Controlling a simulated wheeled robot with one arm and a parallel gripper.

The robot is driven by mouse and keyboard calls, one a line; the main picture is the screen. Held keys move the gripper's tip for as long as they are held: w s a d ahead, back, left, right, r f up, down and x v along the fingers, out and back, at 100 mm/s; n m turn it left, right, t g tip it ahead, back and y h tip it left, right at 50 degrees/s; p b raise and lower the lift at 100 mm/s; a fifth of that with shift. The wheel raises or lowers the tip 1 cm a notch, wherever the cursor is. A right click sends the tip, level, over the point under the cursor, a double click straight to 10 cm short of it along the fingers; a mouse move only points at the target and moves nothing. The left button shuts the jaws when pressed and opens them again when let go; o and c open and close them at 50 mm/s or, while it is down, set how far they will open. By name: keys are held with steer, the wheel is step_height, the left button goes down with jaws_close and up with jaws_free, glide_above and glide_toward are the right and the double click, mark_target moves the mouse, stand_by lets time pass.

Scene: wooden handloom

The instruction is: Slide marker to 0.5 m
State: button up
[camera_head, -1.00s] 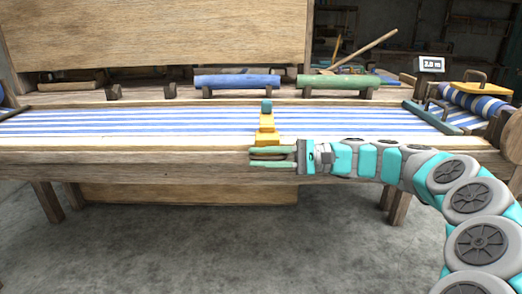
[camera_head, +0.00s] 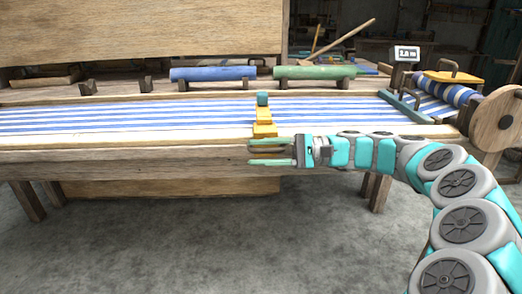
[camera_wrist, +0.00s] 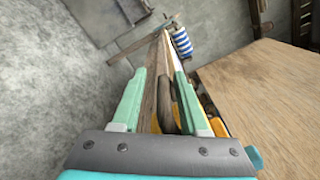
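The marker (camera_head: 263,116) is a yellow-orange block with a teal top, on the loom's front edge across the blue-and-white striped cloth (camera_head: 120,115). My gripper (camera_head: 253,153) is just below and in front of the marker, with its two pale green fingers apart. In the wrist view a dark brown curved handle (camera_wrist: 184,104) shows between the fingers, near the right one. Part of the orange marker (camera_wrist: 219,127) shows beyond the right finger, mostly hidden. Whether the fingers touch the handle cannot be told.
A small display (camera_head: 407,53) reading 2.0 m stands at the back right. Blue (camera_head: 213,74) and green (camera_head: 314,72) rollers lie behind the cloth. A striped cloth roll (camera_head: 449,90) and a wooden disc (camera_head: 497,118) are at the right. The loom's front rail (camera_head: 120,160) runs below the marker.

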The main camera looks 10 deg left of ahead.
steer(key=shift+o, duration=0.7)
steer(key=shift+f, duration=0.1)
steer(key=shift+w, duration=0.1)
steer(key=shift+r, duration=0.2)
steer(key=v, duration=0.7)
steer(key=shift+d, duration=0.4)
